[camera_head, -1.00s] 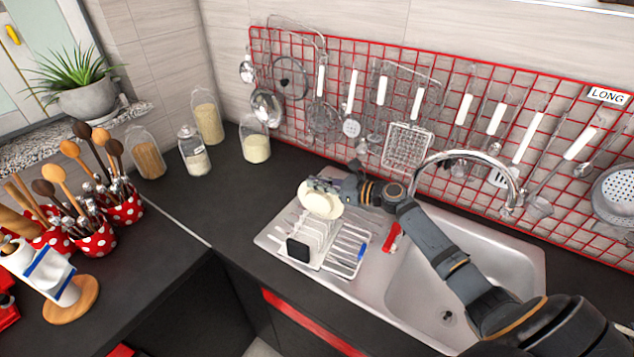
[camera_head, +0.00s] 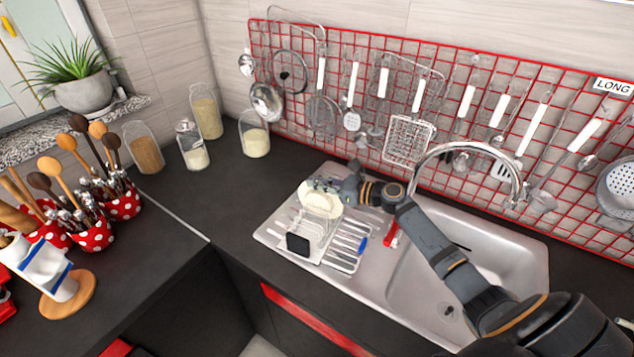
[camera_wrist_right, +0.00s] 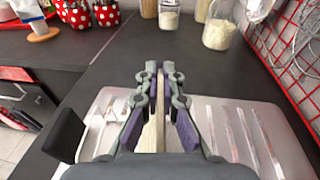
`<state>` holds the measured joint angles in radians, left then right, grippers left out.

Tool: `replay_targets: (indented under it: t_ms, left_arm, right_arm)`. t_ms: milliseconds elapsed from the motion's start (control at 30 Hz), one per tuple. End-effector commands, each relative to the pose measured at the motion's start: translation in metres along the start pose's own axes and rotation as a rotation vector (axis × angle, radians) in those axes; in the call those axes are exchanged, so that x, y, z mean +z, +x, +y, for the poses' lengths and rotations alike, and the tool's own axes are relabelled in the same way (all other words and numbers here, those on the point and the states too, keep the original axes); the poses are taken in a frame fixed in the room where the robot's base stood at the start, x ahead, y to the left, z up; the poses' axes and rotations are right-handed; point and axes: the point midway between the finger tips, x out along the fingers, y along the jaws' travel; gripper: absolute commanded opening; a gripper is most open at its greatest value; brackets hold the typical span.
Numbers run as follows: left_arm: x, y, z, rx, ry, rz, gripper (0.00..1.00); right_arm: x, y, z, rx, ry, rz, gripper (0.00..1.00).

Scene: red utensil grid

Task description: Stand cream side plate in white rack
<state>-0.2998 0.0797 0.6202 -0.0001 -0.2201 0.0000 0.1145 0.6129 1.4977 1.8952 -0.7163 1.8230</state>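The cream side plate (camera_head: 322,204) stands on edge at the back of the white rack (camera_head: 322,262), among its wires. Whether its lower edge touches the rack is hidden. My right gripper (camera_head: 328,183) is at the plate's upper edge. In the right wrist view the plate (camera_wrist_right: 154,128) shows nearly edge-on as a thin cream strip between the fingers (camera_wrist_right: 160,100), which are closed on it. My left gripper is not in view.
The rack stands on the sink's ribbed drainboard (camera_head: 272,234), with a black block (camera_head: 298,244) at its front. A red item (camera_head: 391,236) lies by the basin. The tap (camera_head: 500,155) arches to the right, and glass jars (camera_head: 255,137) stand behind left.

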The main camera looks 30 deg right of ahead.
Motion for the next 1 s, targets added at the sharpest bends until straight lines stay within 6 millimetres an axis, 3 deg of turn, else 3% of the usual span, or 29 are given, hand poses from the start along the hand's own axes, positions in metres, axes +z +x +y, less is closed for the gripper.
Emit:
replay_targets:
  t_ms: [300, 333, 500, 833, 1000]
  left_arm:
    - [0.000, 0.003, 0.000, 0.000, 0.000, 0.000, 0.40]
    - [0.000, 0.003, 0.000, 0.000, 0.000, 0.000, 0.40]
    - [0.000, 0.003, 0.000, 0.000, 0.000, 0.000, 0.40]
    - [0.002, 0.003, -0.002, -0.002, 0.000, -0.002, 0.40]
    - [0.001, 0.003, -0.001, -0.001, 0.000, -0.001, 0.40]
  right_arm:
    - [-0.003, 0.001, 0.000, 0.000, 0.000, -0.001, 0.00]
    - [-0.003, 0.001, 0.000, 0.000, 0.000, -0.001, 0.09]
    - [-0.003, 0.001, 0.000, 0.000, 0.000, 0.000, 0.32]
    - [-0.005, -0.003, -0.001, -0.001, -0.001, 0.003, 0.32]
    - [-0.006, -0.031, 0.000, 0.000, -0.003, 0.009, 0.32]
